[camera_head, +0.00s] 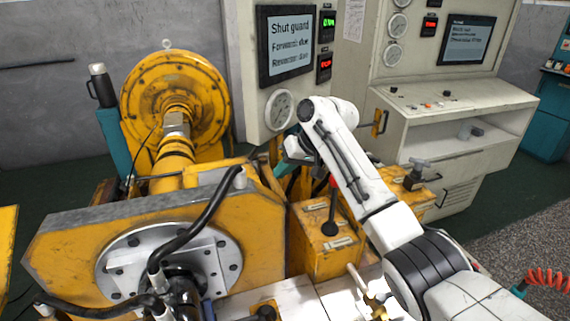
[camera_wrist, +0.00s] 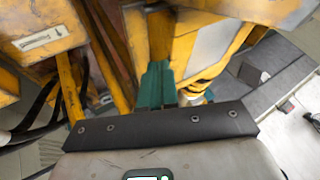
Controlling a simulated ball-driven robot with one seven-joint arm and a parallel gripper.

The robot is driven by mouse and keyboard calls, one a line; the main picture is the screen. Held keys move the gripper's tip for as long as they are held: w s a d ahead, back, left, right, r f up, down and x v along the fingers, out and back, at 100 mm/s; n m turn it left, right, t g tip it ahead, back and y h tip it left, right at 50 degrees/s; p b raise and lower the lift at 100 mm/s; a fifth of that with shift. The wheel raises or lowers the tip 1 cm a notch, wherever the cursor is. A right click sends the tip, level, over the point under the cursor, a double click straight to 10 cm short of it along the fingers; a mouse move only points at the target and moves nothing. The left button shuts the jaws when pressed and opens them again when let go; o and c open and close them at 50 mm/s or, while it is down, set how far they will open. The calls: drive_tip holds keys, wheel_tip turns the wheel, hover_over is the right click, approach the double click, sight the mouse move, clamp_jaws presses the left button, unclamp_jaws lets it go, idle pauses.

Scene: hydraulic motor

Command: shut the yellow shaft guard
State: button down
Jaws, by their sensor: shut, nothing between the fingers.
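The yellow motor stands at the left in the head view, with a round yellow housing (camera_head: 190,88) at the back and a bare silver coupling (camera_head: 176,124) on its shaft. A sloping yellow panel (camera_head: 271,178) beside the front block may be the shaft guard, but I cannot tell for sure. My gripper (camera_wrist: 158,86) shows its teal fingers together and empty in the wrist view, over yellow and brown metal parts. In the head view my gripper hangs right of the shaft, near the sloping panel, mostly hidden behind my wrist. I cannot tell whether it touches anything.
A yellow lever box (camera_head: 325,245) with a red-knobbed lever stands below my wrist. A screen (camera_head: 286,45) reads "Shut guard". A control cabinet (camera_head: 450,110) stands at the right. Black hoses (camera_head: 200,220) cross the motor's front plate. Grey floor (camera_head: 520,222) is open at the far right.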

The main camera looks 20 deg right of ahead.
sight(272, 190)
drive_tip(key=x, duration=0.5)
drive_tip(key=shift+w+a+f, duration=0.1)
drive_tip(key=shift+a+f, duration=0.05)
drive_tip(key=shift+f, duration=0.15)
drive_tip(key=a+p, duration=0.1)
drive_tip(key=a, duration=0.7)
drive_tip(key=shift+r, duration=0.15)
